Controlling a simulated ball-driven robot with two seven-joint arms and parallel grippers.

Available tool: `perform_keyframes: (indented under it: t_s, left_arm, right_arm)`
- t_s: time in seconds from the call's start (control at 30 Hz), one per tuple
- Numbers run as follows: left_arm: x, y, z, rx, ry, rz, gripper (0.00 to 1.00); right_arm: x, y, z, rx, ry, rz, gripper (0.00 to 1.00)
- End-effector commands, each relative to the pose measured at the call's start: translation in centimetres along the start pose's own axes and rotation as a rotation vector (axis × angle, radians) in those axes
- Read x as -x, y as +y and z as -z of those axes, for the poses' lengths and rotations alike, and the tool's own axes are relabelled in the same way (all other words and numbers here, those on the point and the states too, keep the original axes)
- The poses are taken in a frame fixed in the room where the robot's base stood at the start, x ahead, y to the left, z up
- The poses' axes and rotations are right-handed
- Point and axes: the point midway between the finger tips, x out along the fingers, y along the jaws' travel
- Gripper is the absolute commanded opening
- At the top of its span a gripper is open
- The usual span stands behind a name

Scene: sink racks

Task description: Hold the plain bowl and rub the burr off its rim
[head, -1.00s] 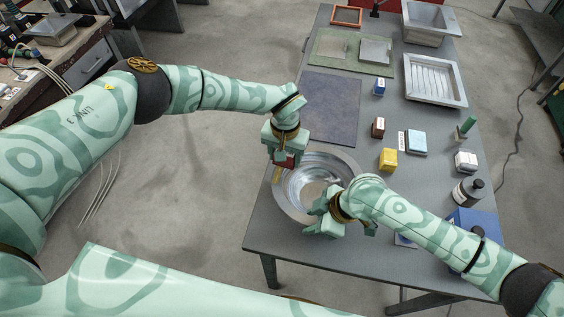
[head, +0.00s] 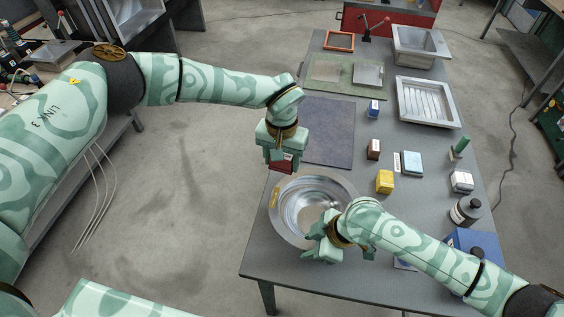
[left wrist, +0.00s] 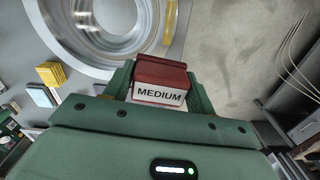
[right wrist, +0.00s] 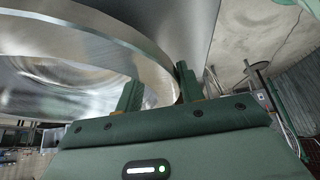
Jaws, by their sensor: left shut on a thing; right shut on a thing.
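The plain bowl (head: 290,228) is a wide shiny metal bowl near the front left of the table. A yellow strip (head: 275,197) marks its left rim, and it also shows in the left wrist view (left wrist: 178,30). My left gripper (head: 281,160) is shut on a dark red block (left wrist: 160,75) labelled MEDIUM, just beyond the bowl's far left rim. The block looks a little apart from the rim. My right gripper (head: 322,243) is shut on the bowl's near right rim; the right wrist view shows the rim (right wrist: 160,75) between its fingers. I cannot make out the burr.
Small blocks stand right of the bowl: yellow (head: 384,182), brown (head: 373,149), light blue (head: 412,163). A dark mat (head: 328,130) lies clear behind the bowl.

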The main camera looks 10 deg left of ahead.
Motion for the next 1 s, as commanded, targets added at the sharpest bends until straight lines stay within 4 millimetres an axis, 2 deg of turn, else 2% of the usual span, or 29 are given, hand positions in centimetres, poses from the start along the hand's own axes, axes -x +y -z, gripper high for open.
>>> perform_keyframes:
  t_s: [0.4,0.43,0.5,0.83,1.0]
  left_arm:
    - [0.0,0.0,0.0,0.0,0.001,0.0,0.31]
    - [0.0,0.0,0.0,0.0,0.001,0.0,0.31]
    - [0.0,0.0,0.0,0.0,0.001,0.0,0.31]
    - [0.0,0.0,0.0,0.0,0.001,0.0,0.31]
    - [0.0,0.0,0.0,0.0,0.001,0.0,0.31]
  right_arm:
    - [-0.1,-0.1,-0.1,0.0,-0.002,0.002,0.18]
    - [-0.1,-0.1,-0.1,0.0,-0.002,0.002,0.46]
    - [-0.1,-0.1,-0.1,0.0,-0.001,0.002,0.63]
    - [0.4,0.0,0.0,0.0,0.0,0.0,0.63]
    - [3.1,0.1,-0.1,0.003,0.0,-0.002,0.63]
